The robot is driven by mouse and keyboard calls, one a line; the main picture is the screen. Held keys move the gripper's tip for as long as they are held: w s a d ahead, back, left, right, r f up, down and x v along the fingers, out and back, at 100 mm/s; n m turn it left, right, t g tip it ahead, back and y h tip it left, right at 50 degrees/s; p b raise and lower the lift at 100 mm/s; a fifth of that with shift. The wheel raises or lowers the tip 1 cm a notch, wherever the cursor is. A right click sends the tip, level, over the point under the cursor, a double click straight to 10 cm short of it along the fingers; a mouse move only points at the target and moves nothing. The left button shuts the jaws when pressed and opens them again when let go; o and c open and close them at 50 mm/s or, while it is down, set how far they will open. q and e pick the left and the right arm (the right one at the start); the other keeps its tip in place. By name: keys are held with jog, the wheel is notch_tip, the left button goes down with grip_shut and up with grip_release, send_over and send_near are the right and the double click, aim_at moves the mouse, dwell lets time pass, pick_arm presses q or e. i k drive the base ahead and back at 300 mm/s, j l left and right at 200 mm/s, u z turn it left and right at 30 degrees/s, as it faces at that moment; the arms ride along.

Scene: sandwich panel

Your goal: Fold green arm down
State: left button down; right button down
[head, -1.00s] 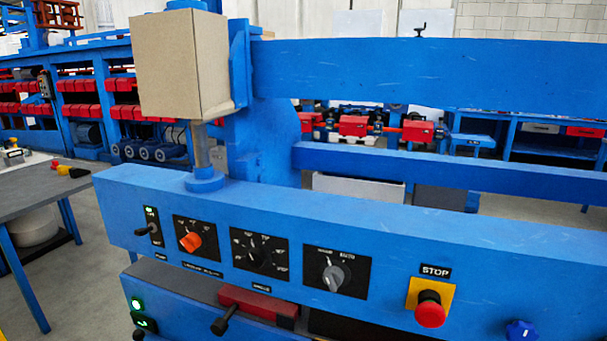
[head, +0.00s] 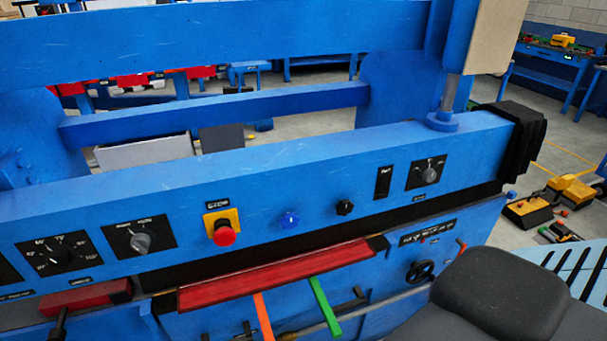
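The green arm (head: 325,306) is a short flat bar below the control panel, at the lower middle of the head view. It slants from upper left to lower right, beneath the right part of a red bar (head: 270,278). An orange arm (head: 264,318) stands to its left, running off the bottom edge. Neither gripper is in view. A dark rounded part, probably mine, fills the lower right corner.
The blue panel beam carries a red stop button (head: 224,233) on a yellow plate, a blue knob (head: 290,220), a black knob (head: 344,208) and dials. A black handwheel (head: 420,271) sits right of the green arm.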

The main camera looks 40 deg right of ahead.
aim_at(332, 322)
jog(key=z, duration=1.25)
